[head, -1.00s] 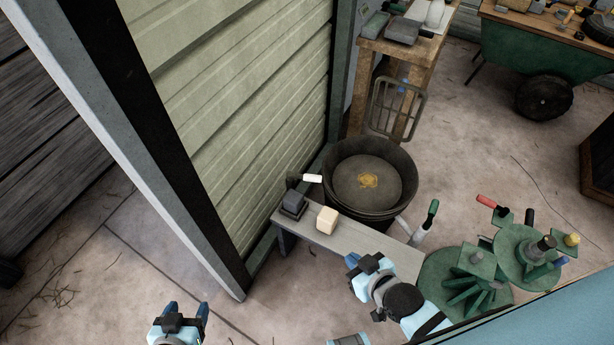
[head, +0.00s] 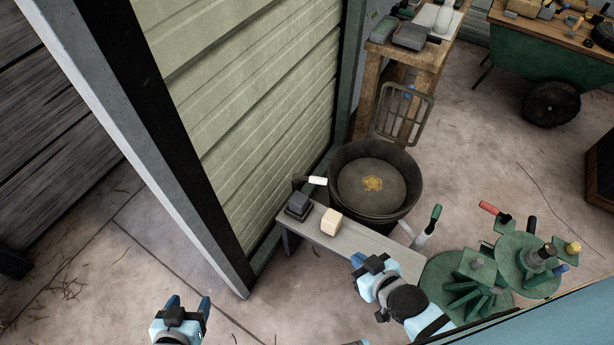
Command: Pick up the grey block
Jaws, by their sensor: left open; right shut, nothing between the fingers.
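A dark grey block (head: 298,201) sits on the left end of a low grey bench (head: 369,244), on what looks like a flat dark base. A cream block (head: 331,222) stands just right of it on the bench. My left gripper (head: 188,302) is open and empty at the bottom, well below and left of the bench, apart from the grey block. My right gripper (head: 372,262) is shut and empty over the front right part of the bench, right of both blocks. Its arm hides part of the bench's right end.
A black tub (head: 345,160) stands right behind the bench, with a white-handled tool (head: 318,181) by its left rim. A ribbed wall (head: 262,110) and post rise at left. Green stands (head: 470,285) with tools are at right. Grey items lie on a wooden table (head: 440,58) behind.

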